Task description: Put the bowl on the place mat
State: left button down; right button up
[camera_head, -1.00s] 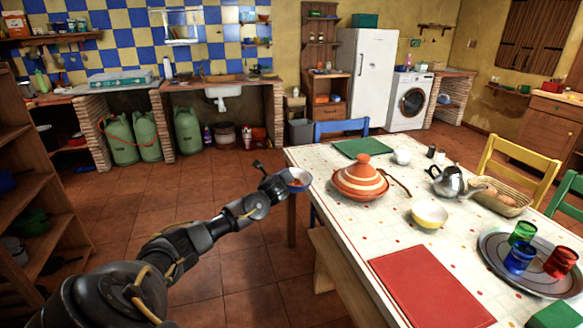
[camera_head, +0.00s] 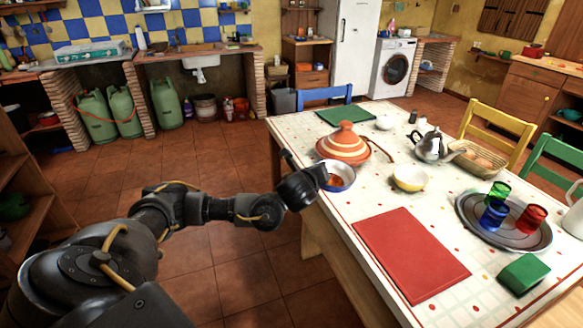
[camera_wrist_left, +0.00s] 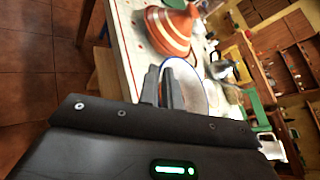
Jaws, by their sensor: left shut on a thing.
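A white bowl with a blue rim (camera_head: 345,179) and an orange-red patch inside shows over the table's left edge, in front of the tagine. My left gripper (camera_head: 320,175) is shut on its near-left rim. In the left wrist view the bowl (camera_wrist_left: 192,88) is tilted in the picture, with the gripper fingers (camera_wrist_left: 170,88) at its rim. I cannot tell its height above the table. A red place mat (camera_head: 408,256) lies flat and bare at the near side of the table. A green mat (camera_head: 346,115) lies at the far end. My right gripper is not in view.
An orange striped tagine (camera_head: 344,147) stands just behind the bowl. A yellow bowl (camera_head: 409,178), a silver teapot (camera_head: 430,148), a bread basket (camera_head: 479,158) and a tray (camera_head: 504,236) with coloured glasses stand to the right. The white tablecloth (camera_head: 370,203) is clear between the held bowl and the red mat.

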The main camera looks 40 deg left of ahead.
pick_arm(q)
jog(key=s+d+r+m+h, duration=0.1)
jog(key=s+d+r, duration=0.1)
jog(key=d, duration=0.3)
jog(key=s+d+r+m+h, duration=0.1)
jog(key=s+d+r+h, duration=0.1)
jog(key=d+r, duration=0.3)
jog(key=s+d+r+m+t+h, duration=0.1)
jog(key=s+d+r+m+h, duration=0.1)
jog(key=s+d+r, duration=0.1)
jog(key=d+r, duration=0.1)
jog(key=d, duration=0.1)
jog(key=shift+s+d, duration=0.35)
jog(key=shift+s, duration=0.05)
